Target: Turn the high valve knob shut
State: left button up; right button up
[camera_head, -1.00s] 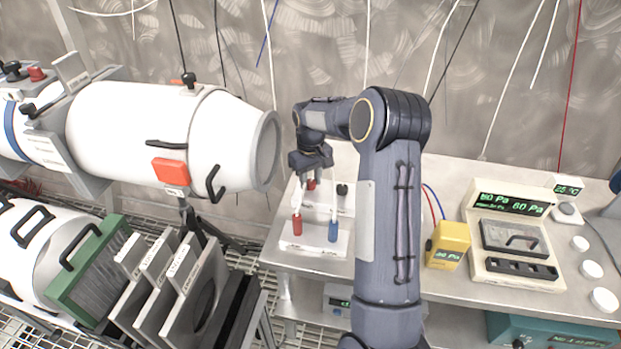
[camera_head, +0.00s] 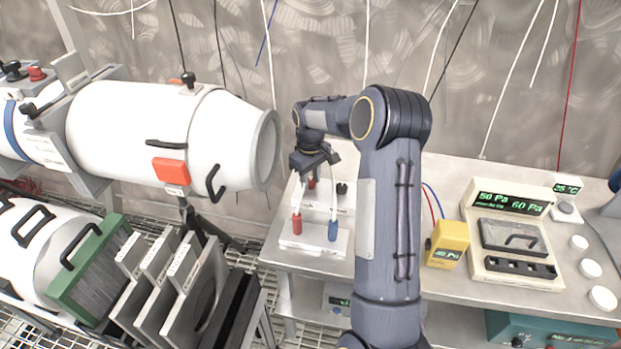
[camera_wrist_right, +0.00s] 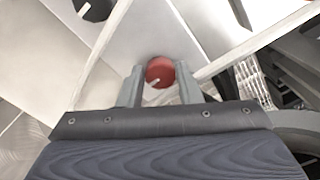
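A red knob (camera_wrist_right: 160,72) sits between the two fingers of my right gripper (camera_wrist_right: 161,84) in the wrist view, with a finger close against each side and a pale mark on its face. In the head view the red knob (camera_head: 311,183) shows just below the right gripper (camera_head: 315,168), on a white block on the bench. A black knob (camera_head: 342,188) stands to its right; part of it shows in the wrist view (camera_wrist_right: 92,8). The block's labels are too small to read. My left gripper is out of view.
A red fitting (camera_head: 297,225) and a blue fitting (camera_head: 333,231) with pale tubes stand in front of the knobs. A gauge unit (camera_head: 512,238) reads about 60 Pa, and a yellow meter (camera_head: 448,244) stands beside it. A white vessel (camera_head: 140,130) lies left.

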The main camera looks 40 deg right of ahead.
aim_at(310, 181)
jog(key=o, duration=0.4)
notch_tip(310, 181, up, 7)
jog(key=shift+f, duration=0.1)
jog(key=shift+r, duration=0.55)
